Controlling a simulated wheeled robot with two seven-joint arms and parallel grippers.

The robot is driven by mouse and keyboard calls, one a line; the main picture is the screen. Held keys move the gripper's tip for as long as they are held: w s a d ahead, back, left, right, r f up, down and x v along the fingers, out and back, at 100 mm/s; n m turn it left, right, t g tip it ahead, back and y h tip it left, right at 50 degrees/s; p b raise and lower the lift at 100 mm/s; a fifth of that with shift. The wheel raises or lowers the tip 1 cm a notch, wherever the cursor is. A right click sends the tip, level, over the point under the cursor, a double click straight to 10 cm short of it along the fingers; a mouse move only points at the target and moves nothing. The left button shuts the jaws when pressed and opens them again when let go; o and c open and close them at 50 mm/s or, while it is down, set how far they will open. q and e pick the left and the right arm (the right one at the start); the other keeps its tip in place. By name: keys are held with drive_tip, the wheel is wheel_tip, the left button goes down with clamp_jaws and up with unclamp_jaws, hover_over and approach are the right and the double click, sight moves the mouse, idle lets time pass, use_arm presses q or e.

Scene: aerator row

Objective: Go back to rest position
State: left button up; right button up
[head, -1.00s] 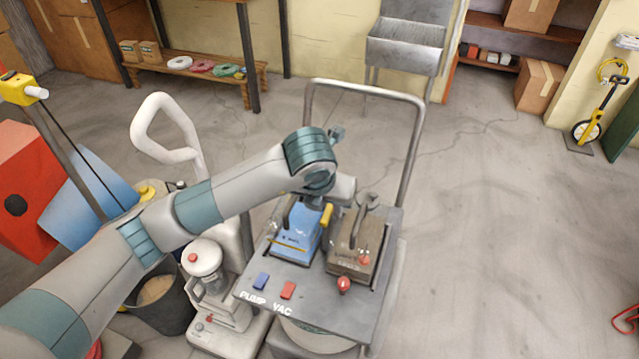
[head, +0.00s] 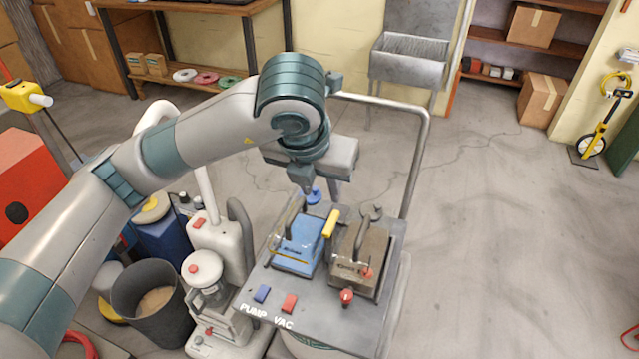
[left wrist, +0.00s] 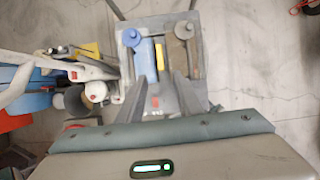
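My left gripper (head: 302,178) hangs above the far edge of a grey cart top (head: 330,300), apart from it. In the left wrist view its two dark fingers (left wrist: 160,75) are spread with a gap between them, and nothing is held. Below it on the cart sit a blue unit (head: 297,247) with a yellow handle (head: 331,223) and a brown unit (head: 358,262). A blue round knob (head: 313,196) shows just under the fingers and also in the left wrist view (left wrist: 131,38). My right gripper is not in view.
The cart's tall metal handle (head: 415,165) stands behind the units. White machines (head: 215,250), a dark bucket (head: 152,300) and a red box (head: 30,180) crowd the left side. Shelves and a metal sink (head: 408,60) line the back.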

use_arm(q)
drive_tip(key=shift+s+r, duration=0.15)
drive_tip(key=shift+r, duration=0.2)
idle(0.3)
